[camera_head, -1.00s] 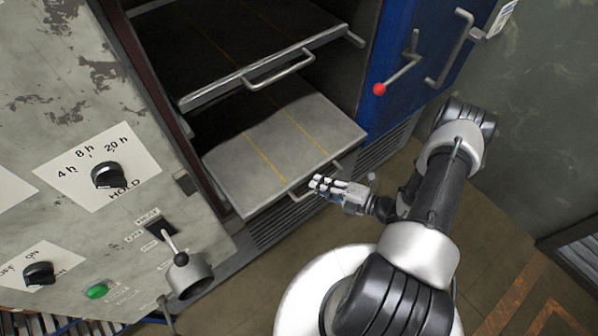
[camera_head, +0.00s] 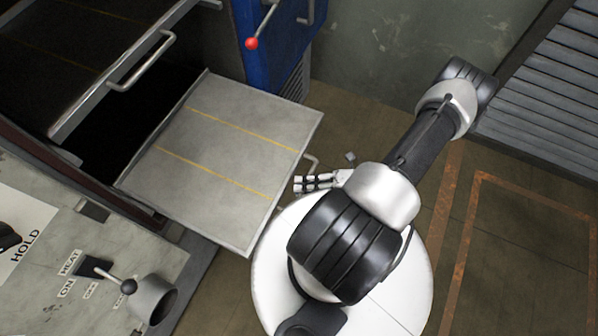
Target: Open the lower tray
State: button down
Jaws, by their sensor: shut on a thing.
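The lower tray (camera_head: 210,160) is a flat grey plate with two yellow lines. It sticks far out of the dark oven opening, over the floor. Its handle (camera_head: 312,163) shows at the front edge, partly hidden by my gripper. My gripper (camera_head: 298,184) is at the tray's front edge, shut on the handle; the exact contact is hard to see. The upper tray (camera_head: 85,108) with its own handle (camera_head: 142,62) is above and to the left, mostly inside the oven.
The blue oven door (camera_head: 285,35) stands open at the top, with a red-knobbed lever (camera_head: 252,43). The grey control panel (camera_head: 60,255) is at lower left. Floor to the right of my base is clear, up to a slatted grey panel (camera_head: 545,95).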

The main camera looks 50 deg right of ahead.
jog(key=c, duration=1.7)
grip_release()
jog(key=shift+o, duration=0.2)
jog(key=v, duration=1.2)
jog(key=shift+r, duration=0.1)
